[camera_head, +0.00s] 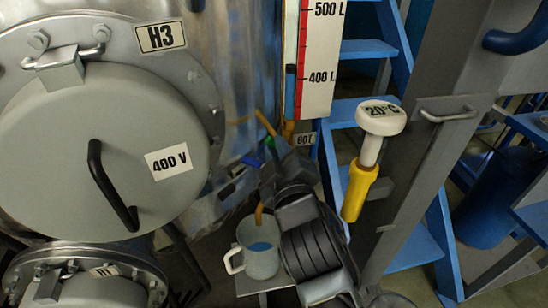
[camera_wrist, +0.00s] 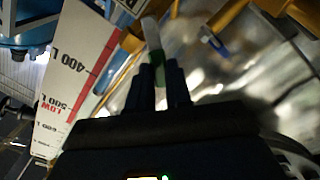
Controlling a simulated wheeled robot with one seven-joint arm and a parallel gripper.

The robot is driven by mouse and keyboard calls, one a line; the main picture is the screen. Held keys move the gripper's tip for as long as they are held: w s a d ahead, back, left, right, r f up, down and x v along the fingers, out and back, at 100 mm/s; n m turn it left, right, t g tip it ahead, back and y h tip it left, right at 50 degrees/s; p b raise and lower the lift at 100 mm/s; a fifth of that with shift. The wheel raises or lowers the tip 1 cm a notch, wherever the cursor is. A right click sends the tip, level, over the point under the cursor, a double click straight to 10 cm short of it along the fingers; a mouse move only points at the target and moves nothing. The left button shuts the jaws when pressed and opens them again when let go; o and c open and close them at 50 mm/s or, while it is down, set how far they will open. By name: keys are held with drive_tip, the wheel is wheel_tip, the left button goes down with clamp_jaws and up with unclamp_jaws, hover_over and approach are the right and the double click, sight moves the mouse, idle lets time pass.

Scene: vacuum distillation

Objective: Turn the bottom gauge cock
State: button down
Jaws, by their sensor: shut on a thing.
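The bottom gauge cock shows as a small green piece (camera_head: 270,143) at my fingertips in the head view, left of the "BOT" label (camera_head: 304,139). In the wrist view its green part (camera_wrist: 159,62) sits between the two dark fingers, with a pale end beyond. My gripper (camera_wrist: 160,75) is shut on it. In the head view my gripper (camera_head: 272,162) is dark and partly hides the cock. The level gauge board (camera_head: 316,50), marked 400 L and 500 L, stands above it.
A grey mug (camera_head: 259,262) with blue inside stands on a small ledge below my wrist. A vessel door marked 400 V (camera_head: 110,130) is at left. A yellow-handled 20°C thermometer (camera_head: 358,190) is to the right, before blue stairs (camera_head: 415,245). Orange tubing (camera_head: 264,122) runs close by.

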drive_tip(key=shift+w+d+r+m+b, duration=0.2)
drive_tip(key=shift+d+m, duration=0.35)
drive_tip(key=shift+m, duration=0.9)
drive_tip(key=shift+w+d+r+m+b, duration=0.1)
drive_tip(key=shift+d+r+m+b, duration=0.35)
drive_tip(key=shift+m, duration=0.95)
drive_tip(key=shift+w+d+r+m+b, duration=0.15)
drive_tip(key=shift+d+m, duration=0.5)
drive_tip(key=shift+m, duration=0.8)
drive_tip(key=c, duration=1.3)
unclamp_jaws()
drive_tip(key=shift+v, duration=3.95)
drive_tip(key=shift+r, duration=0.1)
